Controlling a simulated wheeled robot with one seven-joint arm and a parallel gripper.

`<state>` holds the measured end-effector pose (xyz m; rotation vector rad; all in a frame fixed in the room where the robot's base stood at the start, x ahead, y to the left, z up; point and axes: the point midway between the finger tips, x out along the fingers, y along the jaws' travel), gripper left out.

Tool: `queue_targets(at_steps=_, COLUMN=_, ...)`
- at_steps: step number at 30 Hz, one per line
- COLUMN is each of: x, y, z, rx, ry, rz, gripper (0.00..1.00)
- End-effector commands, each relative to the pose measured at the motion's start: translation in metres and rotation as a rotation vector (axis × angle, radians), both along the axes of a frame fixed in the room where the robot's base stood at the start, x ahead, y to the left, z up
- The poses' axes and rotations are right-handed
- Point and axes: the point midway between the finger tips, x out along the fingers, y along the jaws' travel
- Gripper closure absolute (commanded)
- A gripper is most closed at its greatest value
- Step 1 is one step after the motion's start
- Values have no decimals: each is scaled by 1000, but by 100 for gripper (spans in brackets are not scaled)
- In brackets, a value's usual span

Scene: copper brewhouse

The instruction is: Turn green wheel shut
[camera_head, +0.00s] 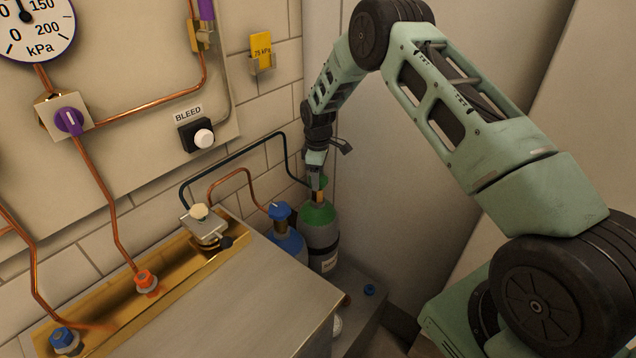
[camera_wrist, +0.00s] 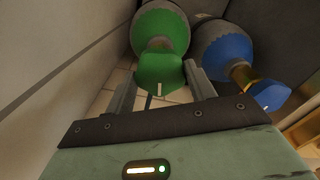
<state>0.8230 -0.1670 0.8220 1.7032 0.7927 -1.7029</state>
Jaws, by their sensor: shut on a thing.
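The green wheel (camera_wrist: 161,70) sits on top of the green-shouldered cylinder (camera_wrist: 160,25) and carries a short white mark on its near edge. In the head view the wheel (camera_head: 323,182) is partly hidden by my gripper (camera_head: 315,172), which reaches down onto it from above. In the wrist view my gripper (camera_wrist: 160,82) has one finger on each side of the wheel and is shut on it. The cylinder (camera_head: 320,238) stands upright in the corner, grey below its green shoulder. I cannot tell how far the wheel is turned.
A blue cylinder (camera_head: 290,243) with a blue wheel (camera_head: 279,211) stands close on the left. A steel-topped bench (camera_head: 240,295) lies in front, and copper pipes run up to the panel (camera_head: 130,170). A wall panel (camera_head: 400,170) stands close behind on the right.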

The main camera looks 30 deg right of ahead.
Motion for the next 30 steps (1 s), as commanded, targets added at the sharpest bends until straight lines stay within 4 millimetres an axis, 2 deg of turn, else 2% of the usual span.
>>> queue_targets(at_steps=2, x=0, y=0, z=-1, rx=-1, ry=1, rz=-111, gripper=73)
queue_targets(at_steps=3, x=0, y=0, z=-1, rx=-1, ry=1, rz=-149, gripper=43)
queue_targets(at_steps=5, x=0, y=0, z=0, rx=1, ry=1, rz=-141, gripper=29)
queue_targets(at_steps=16, x=0, y=0, z=5, rx=0, ry=0, rz=-136, gripper=29)
queue_targets(at_steps=30, x=0, y=0, z=57, rx=-1, ry=-1, rz=-136, gripper=29)
